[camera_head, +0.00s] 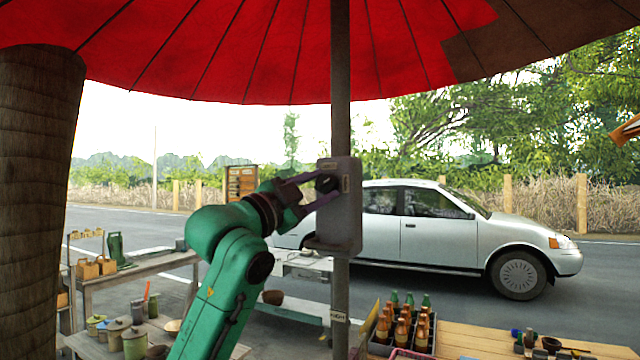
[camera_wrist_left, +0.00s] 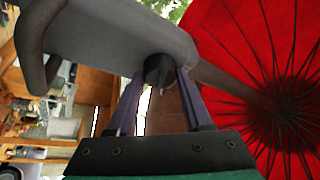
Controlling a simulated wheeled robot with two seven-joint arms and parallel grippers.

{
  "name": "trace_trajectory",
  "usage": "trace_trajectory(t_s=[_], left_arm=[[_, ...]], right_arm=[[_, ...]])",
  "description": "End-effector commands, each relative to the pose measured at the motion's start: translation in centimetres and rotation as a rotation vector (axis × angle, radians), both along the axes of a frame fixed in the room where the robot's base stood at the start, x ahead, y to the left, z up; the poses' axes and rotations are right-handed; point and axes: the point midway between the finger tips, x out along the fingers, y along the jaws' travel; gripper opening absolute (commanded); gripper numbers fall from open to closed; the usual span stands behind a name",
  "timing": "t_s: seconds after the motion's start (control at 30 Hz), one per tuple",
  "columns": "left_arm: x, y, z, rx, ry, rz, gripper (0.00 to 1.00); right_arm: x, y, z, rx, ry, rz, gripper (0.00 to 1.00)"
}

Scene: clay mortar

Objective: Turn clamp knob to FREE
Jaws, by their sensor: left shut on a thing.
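A grey clamp box (camera_head: 346,210) is fixed on the umbrella pole (camera_head: 340,60), with small labels too small to read. A dark round clamp knob (camera_head: 327,184) sits on its left part. My left gripper (camera_head: 320,188) reaches up from below, its two purple fingers around the knob and shut on it. In the left wrist view the knob (camera_wrist_left: 158,68) is between the two fingertips (camera_wrist_left: 162,76), with a small pointed piece facing the camera. The clamp box (camera_wrist_left: 110,35) fills the upper left there. I cannot tell which label the knob points to. My right gripper is not in view.
A red umbrella canopy (camera_head: 250,50) spreads overhead. A thick trunk-like post (camera_head: 38,200) stands at left. Below are a table with pots (camera_head: 130,340), a crate of bottles (camera_head: 400,330) and a wooden tabletop (camera_head: 480,340). A silver car (camera_head: 440,235) is on the road behind.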

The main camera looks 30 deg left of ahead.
Motion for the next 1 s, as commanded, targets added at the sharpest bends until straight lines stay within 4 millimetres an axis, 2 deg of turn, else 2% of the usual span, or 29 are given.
trace_trajectory(t_s=[0.13, 0.5, 1.0], left_arm=[[-0.04, 0.21, 0.28, 0.136, 0.008, 0.004, 0.00], [-0.07, 0.29, 0.32, 0.410, 0.022, 0.001, 0.00], [-0.01, 0.21, 0.25, 0.529, 0.030, -0.001, 0.00]], right_arm=[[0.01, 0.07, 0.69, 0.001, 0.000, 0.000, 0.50], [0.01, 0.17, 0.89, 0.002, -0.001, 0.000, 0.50], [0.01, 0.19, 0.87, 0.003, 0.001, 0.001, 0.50]])
